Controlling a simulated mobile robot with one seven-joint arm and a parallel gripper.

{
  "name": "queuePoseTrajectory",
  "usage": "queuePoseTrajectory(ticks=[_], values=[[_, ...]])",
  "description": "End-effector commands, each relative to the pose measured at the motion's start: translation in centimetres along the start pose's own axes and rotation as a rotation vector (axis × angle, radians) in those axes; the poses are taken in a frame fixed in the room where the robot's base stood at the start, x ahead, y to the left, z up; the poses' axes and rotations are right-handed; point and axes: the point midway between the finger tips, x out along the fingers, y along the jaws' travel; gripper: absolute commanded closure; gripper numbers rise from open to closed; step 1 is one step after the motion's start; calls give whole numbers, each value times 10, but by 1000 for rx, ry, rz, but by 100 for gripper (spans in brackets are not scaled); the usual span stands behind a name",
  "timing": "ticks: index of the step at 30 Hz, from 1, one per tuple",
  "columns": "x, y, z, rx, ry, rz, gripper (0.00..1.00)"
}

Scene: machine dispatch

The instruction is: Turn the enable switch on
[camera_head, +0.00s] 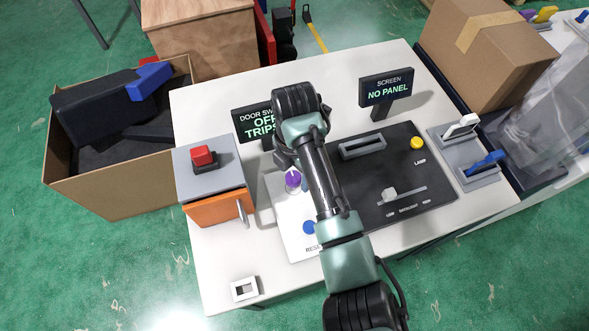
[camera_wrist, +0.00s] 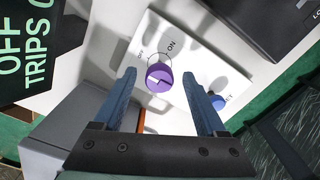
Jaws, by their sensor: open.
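The enable switch is a purple round knob (camera_head: 293,180) on a white panel (camera_head: 301,243), partly beside my arm in the head view. In the wrist view the knob (camera_wrist: 159,82) shows a white mark on its face, with an ON label beyond it and a partly readable label to its left. I cannot tell which label the mark points to. My gripper (camera_wrist: 159,75) is open, its two blue fingers on either side of the knob with gaps, apart from it in the picture.
A blue button (camera_head: 309,227) marked RESET is on the same panel. A grey box with a red button (camera_head: 202,156) and orange door stands left. A "DOOR SW OFF TRIPS" sign (camera_head: 240,112) stands behind. A dark panel (camera_head: 400,165) with lamp and slider lies right.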

Motion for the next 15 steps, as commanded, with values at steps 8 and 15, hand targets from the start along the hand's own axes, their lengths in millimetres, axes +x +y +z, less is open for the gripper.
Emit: queuePoseTrajectory(ticks=[8, 15], values=[[0, 0, 0, 0, 0, 0, 39], [0, 0, 0, 0, -1, 0, 82]])
